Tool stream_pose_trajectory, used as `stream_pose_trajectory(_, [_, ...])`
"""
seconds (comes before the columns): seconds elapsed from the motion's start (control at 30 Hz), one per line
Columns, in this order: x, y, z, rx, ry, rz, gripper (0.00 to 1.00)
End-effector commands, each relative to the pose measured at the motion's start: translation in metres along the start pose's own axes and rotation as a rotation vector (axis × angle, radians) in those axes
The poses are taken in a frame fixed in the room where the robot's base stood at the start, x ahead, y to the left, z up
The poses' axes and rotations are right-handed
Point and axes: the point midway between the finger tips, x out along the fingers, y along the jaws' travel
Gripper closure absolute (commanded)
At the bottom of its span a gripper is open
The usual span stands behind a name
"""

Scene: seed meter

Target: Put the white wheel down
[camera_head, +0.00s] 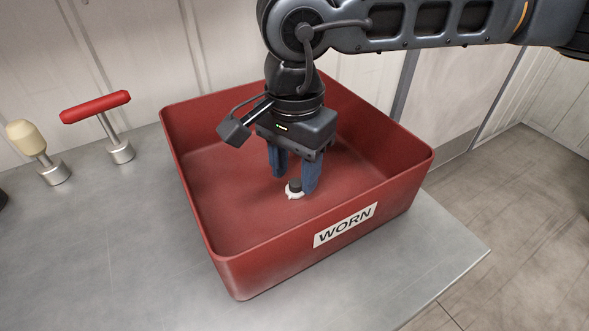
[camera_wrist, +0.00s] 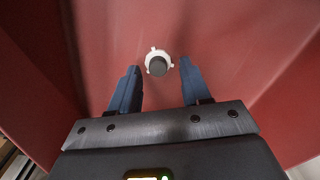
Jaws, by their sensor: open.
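The white wheel (camera_head: 294,195) has a dark round hub on top and small teeth at its rim. It lies on the floor of the red bin labelled WORN (camera_head: 237,266). In the wrist view the wheel (camera_wrist: 149,54) shows just beyond and between the fingertips, with gaps at both sides. My gripper (camera_head: 294,184) is inside the bin, pointing down, with its two blue fingers apart. The open fingers also show in the wrist view (camera_wrist: 160,72). In the head view the right finger hides a little of the wheel's surroundings.
The bin stands on a grey metal table (camera_head: 120,240), its walls enclosing my gripper. To the left stand a red T-handled tool (camera_head: 96,107) and a cream-knobbed tool (camera_head: 27,138). The table front left is clear.

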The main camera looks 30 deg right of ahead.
Motion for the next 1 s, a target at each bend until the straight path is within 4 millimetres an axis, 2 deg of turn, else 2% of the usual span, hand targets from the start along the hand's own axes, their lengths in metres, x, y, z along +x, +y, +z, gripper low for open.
stream_pose_trajectory(0.3, [-0.066,-0.001,-0.001,-0.001,0.004,-0.003,0.53])
stream_pose_trajectory(0.5, [-0.097,0.000,0.000,0.000,0.003,-0.001,0.53])
stream_pose_trajectory(0.7, [-0.110,0.000,0.000,0.000,0.001,0.000,0.53])
stream_pose_trajectory(1.0, [-0.111,0.000,0.000,-0.001,0.000,0.000,0.53])
